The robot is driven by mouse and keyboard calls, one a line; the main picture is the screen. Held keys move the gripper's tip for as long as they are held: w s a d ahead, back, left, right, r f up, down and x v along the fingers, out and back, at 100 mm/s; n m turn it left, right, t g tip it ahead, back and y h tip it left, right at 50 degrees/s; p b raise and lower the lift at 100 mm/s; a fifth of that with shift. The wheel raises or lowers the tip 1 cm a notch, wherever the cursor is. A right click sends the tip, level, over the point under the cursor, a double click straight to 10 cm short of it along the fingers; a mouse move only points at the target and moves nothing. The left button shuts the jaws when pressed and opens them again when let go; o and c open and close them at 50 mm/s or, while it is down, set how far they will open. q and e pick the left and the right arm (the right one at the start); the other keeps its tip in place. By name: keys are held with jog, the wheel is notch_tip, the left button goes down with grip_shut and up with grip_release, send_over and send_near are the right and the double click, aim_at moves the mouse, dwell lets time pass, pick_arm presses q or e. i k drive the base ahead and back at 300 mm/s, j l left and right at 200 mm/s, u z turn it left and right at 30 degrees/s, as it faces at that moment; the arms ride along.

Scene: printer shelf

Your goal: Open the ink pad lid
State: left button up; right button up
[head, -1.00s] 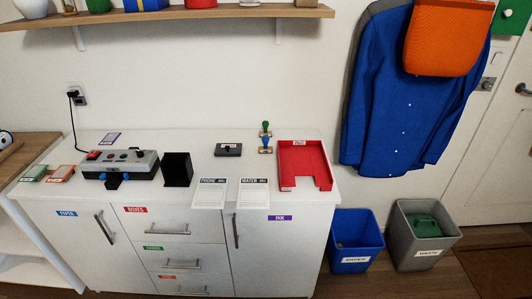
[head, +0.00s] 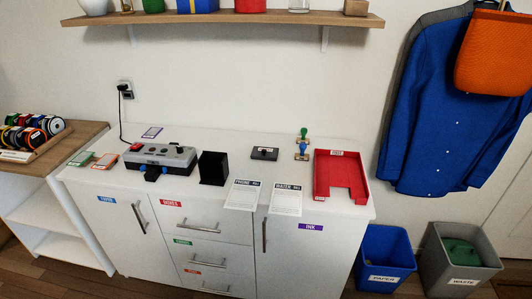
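The ink pad (head: 264,153) looks like a flat dark box with a small knob on top. It lies on the white cabinet top, right of the black open box and left of the stamps, and its lid appears shut. Two stamps stand behind and to its right, one with a green handle (head: 304,134) and one with a blue handle (head: 302,151). Neither of my grippers shows in the head view.
On the cabinet top (head: 225,143) are a grey device (head: 160,156), a black box (head: 213,168), two paper sheets (head: 243,194) and a red tray (head: 322,185). A wall shelf (head: 225,19) hangs above. Blue (head: 385,255) and grey (head: 455,255) bins stand at the right.

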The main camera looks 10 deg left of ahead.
aim_at(268, 153)
jog(key=i+j, duration=0.2)
jog(key=i, duration=0.3)
jog(key=i+j, duration=0.25)
jog(key=i, duration=0.3)
